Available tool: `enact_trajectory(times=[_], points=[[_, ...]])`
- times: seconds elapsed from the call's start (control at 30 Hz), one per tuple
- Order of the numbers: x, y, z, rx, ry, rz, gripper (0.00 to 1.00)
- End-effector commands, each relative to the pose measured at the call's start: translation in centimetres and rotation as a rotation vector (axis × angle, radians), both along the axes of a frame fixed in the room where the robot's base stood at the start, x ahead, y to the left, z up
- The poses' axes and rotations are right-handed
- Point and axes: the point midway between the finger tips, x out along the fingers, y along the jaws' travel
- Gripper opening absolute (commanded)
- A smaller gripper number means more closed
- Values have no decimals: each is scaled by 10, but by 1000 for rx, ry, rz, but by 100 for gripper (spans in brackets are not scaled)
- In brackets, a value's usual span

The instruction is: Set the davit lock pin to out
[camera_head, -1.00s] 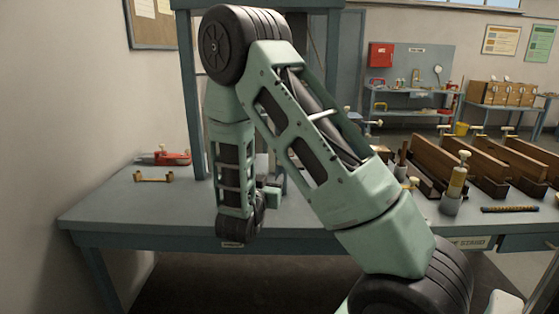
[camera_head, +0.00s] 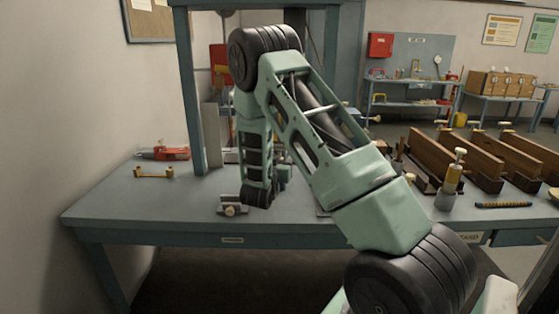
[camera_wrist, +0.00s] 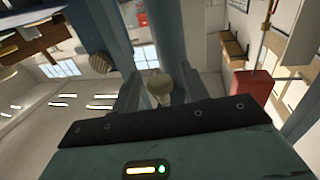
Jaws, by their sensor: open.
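A pale round knob (camera_wrist: 158,82) shows in the wrist view between the two grey fingers of my gripper (camera_wrist: 160,93). The jaws are open; I cannot tell whether the knob touches a finger or how far beyond them it lies. I cannot tell whether it is the lock pin's knob. In the head view my arm hides the gripper's fingertips, close to the blue-grey upright frame on the bench. A small grey block with a brass knob (camera_head: 231,210) sits near the bench's front edge, just left of my wrist.
The bench (camera_head: 140,215) carries a brass handle piece (camera_head: 154,173) and a red tool (camera_head: 163,153) at left. The frame's left post (camera_head: 190,90) rises beside my arm. The left front of the bench is clear.

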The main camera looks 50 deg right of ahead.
Motion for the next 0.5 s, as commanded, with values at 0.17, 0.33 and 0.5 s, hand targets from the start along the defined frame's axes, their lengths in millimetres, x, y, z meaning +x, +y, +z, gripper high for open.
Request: enact_trajectory(times=[0.17, 0.33, 0.5], points=[[0, 0, 0, 0, 0, 0, 9], [0, 0, -1, 1, 0, 0, 0], [0, 0, -13, 0, 1, 0, 0]])
